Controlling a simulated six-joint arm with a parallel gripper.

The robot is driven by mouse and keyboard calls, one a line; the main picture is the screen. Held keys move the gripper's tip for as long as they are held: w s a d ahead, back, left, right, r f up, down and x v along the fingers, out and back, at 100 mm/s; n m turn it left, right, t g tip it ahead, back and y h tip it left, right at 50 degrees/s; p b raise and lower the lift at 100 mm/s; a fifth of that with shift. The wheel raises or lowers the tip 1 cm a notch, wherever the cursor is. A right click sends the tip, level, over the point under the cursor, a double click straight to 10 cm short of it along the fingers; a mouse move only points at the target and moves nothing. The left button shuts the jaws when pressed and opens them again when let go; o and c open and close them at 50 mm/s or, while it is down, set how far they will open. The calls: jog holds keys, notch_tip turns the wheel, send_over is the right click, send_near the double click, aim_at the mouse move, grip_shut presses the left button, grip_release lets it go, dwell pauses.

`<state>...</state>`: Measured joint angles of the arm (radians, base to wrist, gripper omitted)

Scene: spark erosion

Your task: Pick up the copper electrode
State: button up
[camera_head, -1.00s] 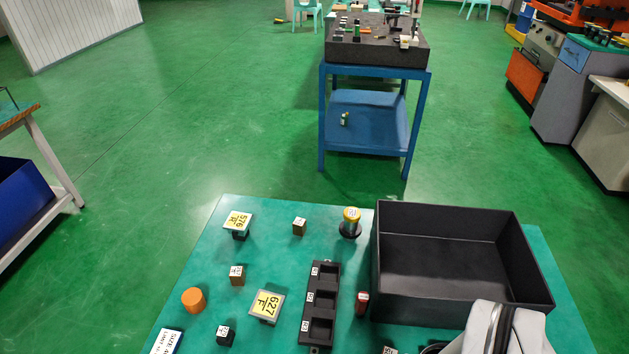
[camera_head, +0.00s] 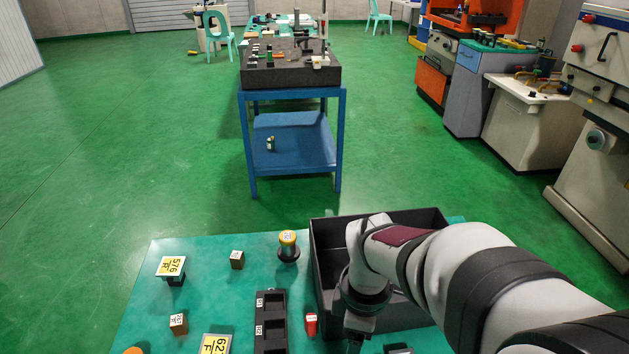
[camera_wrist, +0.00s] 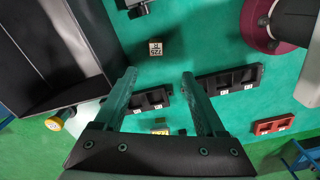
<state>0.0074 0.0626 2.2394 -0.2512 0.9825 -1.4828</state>
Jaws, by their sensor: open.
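Several pieces could be the copper electrode, and I cannot tell which it is. One is a copper-brown block with a white label (camera_head: 179,323) on the left of the green table. A darker brown labelled block (camera_head: 237,259) stands farther back. An orange round piece (camera_head: 133,350) is cut off at the bottom edge. My gripper (camera_wrist: 160,78) is open and empty above the table, to the right of these blocks in the head view. A small labelled block (camera_wrist: 155,48) shows just beyond the fingertips in the wrist view; its match in the head view is unclear.
A large black bin (camera_head: 322,268) stands behind my arm. A black slotted holder (camera_head: 271,346), a red piece (camera_head: 311,324), a yellow-topped post (camera_head: 288,246) and yellow-labelled plates (camera_head: 171,266) share the table. A red slotted tray (camera_wrist: 273,125) shows in the wrist view.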

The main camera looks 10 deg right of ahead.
jog(key=shift+n, duration=0.8)
jog(key=f, duration=1.6)
jog(key=shift+w+f, duration=0.3)
jog(key=shift+w, duration=0.1)
grip_shut()
